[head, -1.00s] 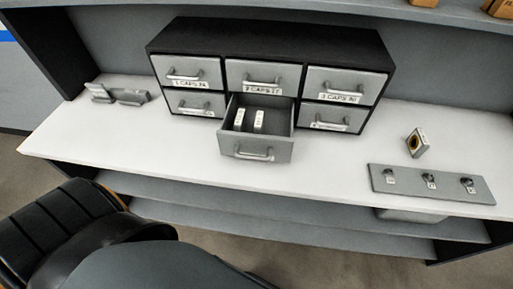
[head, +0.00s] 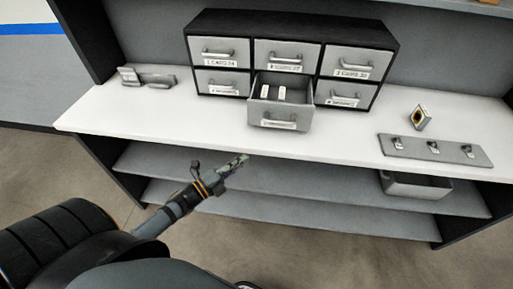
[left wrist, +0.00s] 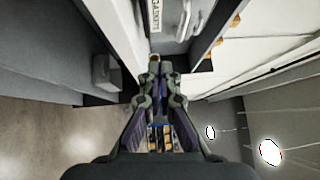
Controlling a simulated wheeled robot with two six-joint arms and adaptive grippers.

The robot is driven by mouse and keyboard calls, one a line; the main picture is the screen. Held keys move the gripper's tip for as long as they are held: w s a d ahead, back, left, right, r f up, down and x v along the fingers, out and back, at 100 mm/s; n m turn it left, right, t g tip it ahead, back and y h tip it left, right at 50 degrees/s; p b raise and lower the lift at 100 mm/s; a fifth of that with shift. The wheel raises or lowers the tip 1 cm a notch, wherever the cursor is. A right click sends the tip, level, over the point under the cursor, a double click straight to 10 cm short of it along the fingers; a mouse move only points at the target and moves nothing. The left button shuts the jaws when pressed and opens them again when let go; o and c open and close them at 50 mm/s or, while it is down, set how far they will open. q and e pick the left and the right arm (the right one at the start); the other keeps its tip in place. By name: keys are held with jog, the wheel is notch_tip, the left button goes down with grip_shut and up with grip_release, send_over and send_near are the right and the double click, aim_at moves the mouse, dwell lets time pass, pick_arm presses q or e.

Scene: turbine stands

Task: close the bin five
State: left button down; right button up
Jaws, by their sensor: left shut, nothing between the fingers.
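Bin five, the bottom middle drawer (head: 279,117) of the six-drawer cabinet, is pulled out in the head view. It has a grey front with a bar handle, and small white-labelled boxes (head: 272,92) lie inside. My left gripper (head: 241,162) is shut and empty in front of the white worktop's front edge, below and left of the open drawer, apart from it. In the left wrist view its closed fingertips (left wrist: 155,64) point toward a grey front with a label and handle (left wrist: 184,20); which drawer this is I cannot tell. My right gripper is out of view.
The black cabinet (head: 290,24) has its other drawers shut. On the white worktop (head: 190,126) stand a grey holder (head: 147,78) at left, a small box (head: 420,118) and a plate with hooks (head: 436,150) at right. A grey tray (head: 416,187) sits on the shelf beneath.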

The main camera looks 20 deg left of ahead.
pick_arm(q)
notch_tip(320, 180, up, 2)
jog(key=d+m+h, duration=0.1)
jog(key=d+m, duration=0.1)
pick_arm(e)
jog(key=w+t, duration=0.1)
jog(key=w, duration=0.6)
pick_arm(q)
jog(key=p, duration=0.2)
send_near(284, 124)
jog(key=shift+h, duration=0.3)
jog(key=p+x, duration=0.1)
jog(key=x, duration=0.1)
jog(key=p+x, duration=0.1)
jog(key=x, duration=0.1)
jog(key=shift+w+d+f, duration=0.1)
jog(key=shift+w+f, duration=0.1)
jog(key=shift+w, duration=0.55)
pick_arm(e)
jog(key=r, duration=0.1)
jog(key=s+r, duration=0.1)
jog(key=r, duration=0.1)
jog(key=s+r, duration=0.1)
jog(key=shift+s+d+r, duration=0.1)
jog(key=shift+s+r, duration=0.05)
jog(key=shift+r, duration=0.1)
